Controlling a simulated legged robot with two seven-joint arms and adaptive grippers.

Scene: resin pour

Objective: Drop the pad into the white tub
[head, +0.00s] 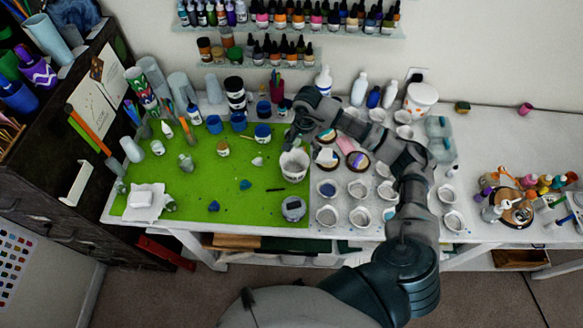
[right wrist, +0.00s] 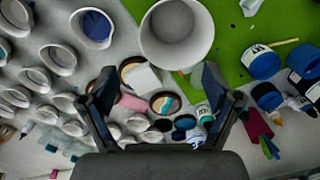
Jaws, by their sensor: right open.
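The white tub (head: 294,165) stands upright on the right part of the green mat, its mouth open. It also shows at the top of the right wrist view (right wrist: 176,34). A white pad-like block (right wrist: 145,79) lies on a round wooden disc beside the tub. Another white block (head: 142,198) lies on a white cloth at the mat's front left; I cannot tell which is the pad. My right gripper (head: 293,137) is open and empty above the table, just behind the tub. In the right wrist view its fingers (right wrist: 158,78) are spread. My left gripper is out of view.
The green mat (head: 215,180) has clear patches left of the tub. Several small white cups (head: 358,188) crowd the table to the right. Bottles and blue-lidded jars (head: 262,134) stand behind. A round grey-lidded container (head: 293,208) sits at the front edge.

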